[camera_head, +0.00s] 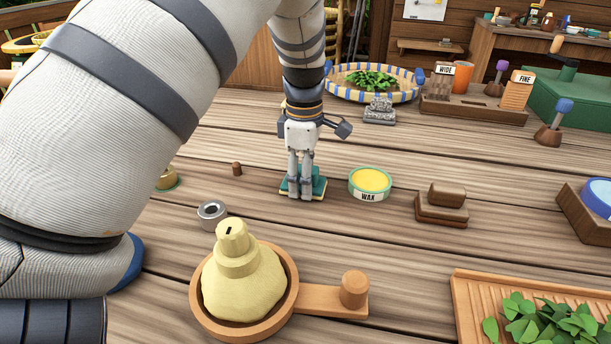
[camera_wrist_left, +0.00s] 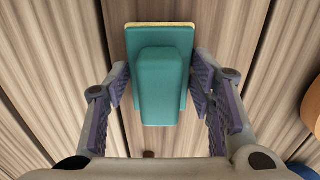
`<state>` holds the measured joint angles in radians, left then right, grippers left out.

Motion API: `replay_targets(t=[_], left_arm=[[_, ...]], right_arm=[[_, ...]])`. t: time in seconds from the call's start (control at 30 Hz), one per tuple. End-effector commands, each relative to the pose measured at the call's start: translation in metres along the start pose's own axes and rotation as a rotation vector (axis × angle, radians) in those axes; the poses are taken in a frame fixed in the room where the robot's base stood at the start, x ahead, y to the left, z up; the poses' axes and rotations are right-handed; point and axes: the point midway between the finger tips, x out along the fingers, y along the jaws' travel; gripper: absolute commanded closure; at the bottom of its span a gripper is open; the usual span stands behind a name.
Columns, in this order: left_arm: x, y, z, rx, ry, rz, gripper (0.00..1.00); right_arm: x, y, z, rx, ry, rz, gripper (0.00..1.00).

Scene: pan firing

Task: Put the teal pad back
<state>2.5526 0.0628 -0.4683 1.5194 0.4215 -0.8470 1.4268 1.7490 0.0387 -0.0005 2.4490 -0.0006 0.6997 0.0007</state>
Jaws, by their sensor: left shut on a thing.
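The teal pad (camera_head: 319,186) has a raised teal grip block on a flat base, with a thin yellow layer showing under its far edge in the left wrist view (camera_wrist_left: 163,90). My left gripper (camera_head: 301,190) points down over it, its two fingers shut on the sides of the grip block. The fingers hide part of the pad in the head view. The pad is level and at or very close to the wooden table; I cannot tell whether it touches. My right gripper is not in view.
A yellow wax tin (camera_head: 370,184) stands just right of the pad. A brown block (camera_head: 442,205) lies farther right. A small metal ring (camera_head: 212,214) and a wooden pan (camera_head: 287,318) with a yellow lump are nearer. A striped basket (camera_head: 374,82) is behind.

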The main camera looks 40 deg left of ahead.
Motion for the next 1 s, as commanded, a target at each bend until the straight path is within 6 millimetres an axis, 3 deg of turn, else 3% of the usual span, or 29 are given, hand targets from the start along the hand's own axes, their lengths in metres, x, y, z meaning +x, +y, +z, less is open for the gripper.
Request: replay_targets(t=[0.23, 0.27, 0.33, 0.63, 0.73, 1.0], left_arm=[[0.004, 0.0, 0.0, 0.0, 0.001, -0.001, 0.77], [0.004, 0.0, 0.0, 0.0, 0.001, -0.001, 0.48], [0.004, 0.0, 0.0, 0.0, 0.001, -0.001, 0.32], [0.004, -0.001, 0.0, 0.001, 0.001, -0.001, 0.3], [0.007, -0.001, 0.0, 0.001, 0.004, -0.006, 0.3], [-0.073, 0.003, 0.003, 0.002, 0.0, 0.005, 0.3]], right_arm=[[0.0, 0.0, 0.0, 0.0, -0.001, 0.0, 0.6], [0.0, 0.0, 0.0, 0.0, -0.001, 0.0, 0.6], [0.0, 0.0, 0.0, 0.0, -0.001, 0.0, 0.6], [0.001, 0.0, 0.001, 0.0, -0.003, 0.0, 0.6], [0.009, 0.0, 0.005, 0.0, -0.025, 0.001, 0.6], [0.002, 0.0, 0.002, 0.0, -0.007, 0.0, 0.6]])
